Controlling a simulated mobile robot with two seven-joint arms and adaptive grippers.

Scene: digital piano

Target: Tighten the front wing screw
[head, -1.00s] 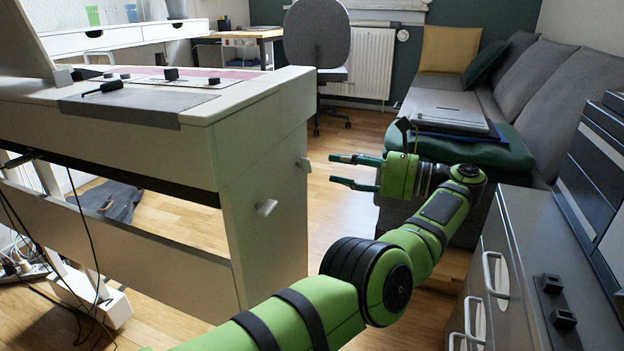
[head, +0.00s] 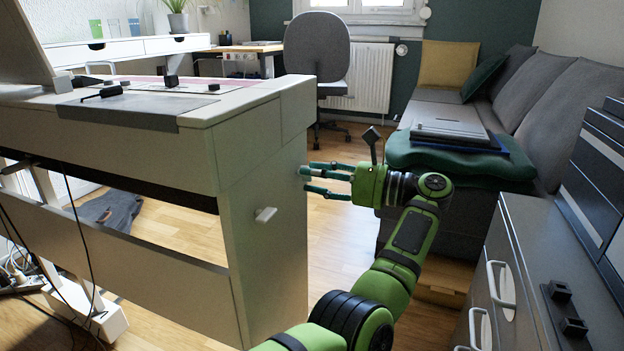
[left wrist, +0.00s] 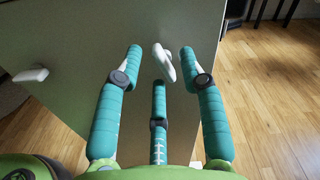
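Two white wing screws sit on the pale end panel (head: 265,260) of the digital piano. The nearer one (head: 265,215) shows clearly in the head view and at the left of the left wrist view (left wrist: 30,74). The farther one (left wrist: 164,62) shows in the left wrist view between the fingertips of my left gripper (head: 307,177), a little nearer the right finger. In the head view it is hidden at the fingertips. My left gripper is open, with fingers pointing at the panel, and has not closed on the screw. My right gripper is out of view.
A grey cabinet with white handles (head: 501,283) stands close on the right. A sofa with a green cushion (head: 460,158) and an office chair (head: 317,50) stand behind. Cables (head: 75,240) hang at the piano's left. Wooden floor lies between piano and sofa.

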